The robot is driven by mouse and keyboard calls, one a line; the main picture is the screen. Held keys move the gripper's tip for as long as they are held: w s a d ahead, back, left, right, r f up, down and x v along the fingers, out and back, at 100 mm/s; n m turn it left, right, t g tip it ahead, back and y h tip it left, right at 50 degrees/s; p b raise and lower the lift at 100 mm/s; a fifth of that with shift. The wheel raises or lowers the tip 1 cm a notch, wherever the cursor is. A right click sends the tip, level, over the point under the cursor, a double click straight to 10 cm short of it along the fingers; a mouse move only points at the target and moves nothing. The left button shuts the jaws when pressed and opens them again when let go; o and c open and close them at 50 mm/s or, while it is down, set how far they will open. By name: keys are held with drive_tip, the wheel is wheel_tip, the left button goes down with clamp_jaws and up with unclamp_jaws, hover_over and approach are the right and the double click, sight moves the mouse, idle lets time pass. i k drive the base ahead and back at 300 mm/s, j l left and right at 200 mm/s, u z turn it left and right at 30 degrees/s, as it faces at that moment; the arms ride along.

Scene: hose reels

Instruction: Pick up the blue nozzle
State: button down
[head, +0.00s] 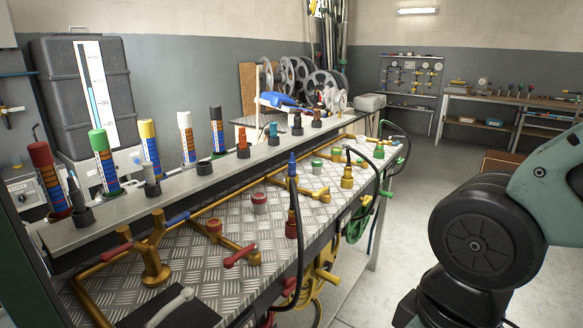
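Several nozzle-like pieces show blue, and I cannot tell which one is the blue nozzle. A teal-blue piece (273,130) stands upright in a dark holder on the long grey shelf. A grey-blue pointed piece (73,188) stands in a black holder at the shelf's near left end. A blue tip (292,166) sits above the black hose over the bench. All are small in the head view. My gripper is out of the picture; only links of my arm show at the right, well apart from the bench.
The bench (200,262) has a patterned metal top with yellow pipes (152,255), red-handled valves and caps. A black hose (298,245) hangs over its front edge. Striped colored cylinders (105,165) line the shelf's back. Open floor (405,215) lies right of the bench.

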sight(292, 163)
drive_tip(key=i+z, duration=0.2)
drive_tip(key=i, duration=0.3)
drive_tip(key=i+z, duration=0.25)
drive_tip(key=i, duration=0.2)
drive_tip(key=i+j+z, duration=0.2)
drive_tip(key=i, duration=0.3)
